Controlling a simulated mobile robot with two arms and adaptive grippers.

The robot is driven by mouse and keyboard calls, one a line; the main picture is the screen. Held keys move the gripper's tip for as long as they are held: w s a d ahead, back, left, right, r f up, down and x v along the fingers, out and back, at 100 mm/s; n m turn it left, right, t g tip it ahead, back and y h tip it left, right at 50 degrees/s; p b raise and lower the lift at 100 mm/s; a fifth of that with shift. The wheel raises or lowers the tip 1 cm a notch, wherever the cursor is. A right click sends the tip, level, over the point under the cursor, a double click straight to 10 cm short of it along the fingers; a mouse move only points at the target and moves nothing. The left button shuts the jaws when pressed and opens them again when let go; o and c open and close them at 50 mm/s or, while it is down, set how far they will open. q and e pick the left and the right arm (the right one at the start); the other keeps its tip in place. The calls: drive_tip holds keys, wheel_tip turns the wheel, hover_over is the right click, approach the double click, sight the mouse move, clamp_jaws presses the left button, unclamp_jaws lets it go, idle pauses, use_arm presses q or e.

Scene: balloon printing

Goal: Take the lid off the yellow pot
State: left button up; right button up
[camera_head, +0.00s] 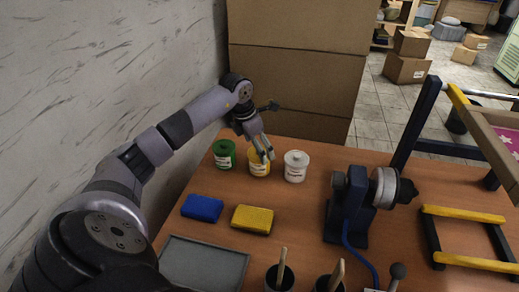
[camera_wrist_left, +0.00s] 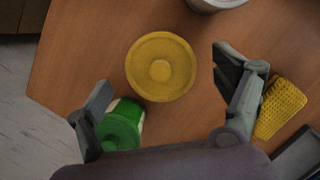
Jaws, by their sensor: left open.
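The yellow pot (camera_head: 259,168) stands on the table between the green pot and the white pot, its top partly hidden by my left gripper (camera_head: 264,150). The left wrist view shows its round yellow lid (camera_wrist_left: 160,67) from above, with a small central knob. The lid sits on the pot. My left gripper also shows in the left wrist view (camera_wrist_left: 163,70), open and empty, with its fingers apart on either side of the lid. My right gripper is not in view.
The green pot (camera_head: 224,153) is close on the left and the white pot (camera_head: 296,166) on the right. Blue (camera_head: 202,208) and yellow (camera_head: 252,219) sponges lie in front, with a grey tray (camera_head: 204,262). Cardboard boxes (camera_head: 300,55) stand behind. A dark-blue machine (camera_head: 352,205) is at right.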

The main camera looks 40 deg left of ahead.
use_arm(q)
drive_tip(key=shift+f, duration=0.2)
drive_tip(key=shift+c, duration=0.5)
drive_tip(key=c, duration=0.7)
drive_tip(key=shift+c, duration=0.2)
drive_tip(key=shift+r, duration=0.15)
drive_tip(key=shift+w+r, duration=0.1)
drive_tip(key=shift+r, duration=0.45)
wheel_tip(320, 180, up, 19)
drive_tip(key=b, duration=0.1)
drive_tip(key=shift+f+b, duration=0.2)
drive_tip(key=shift+b, duration=0.1)
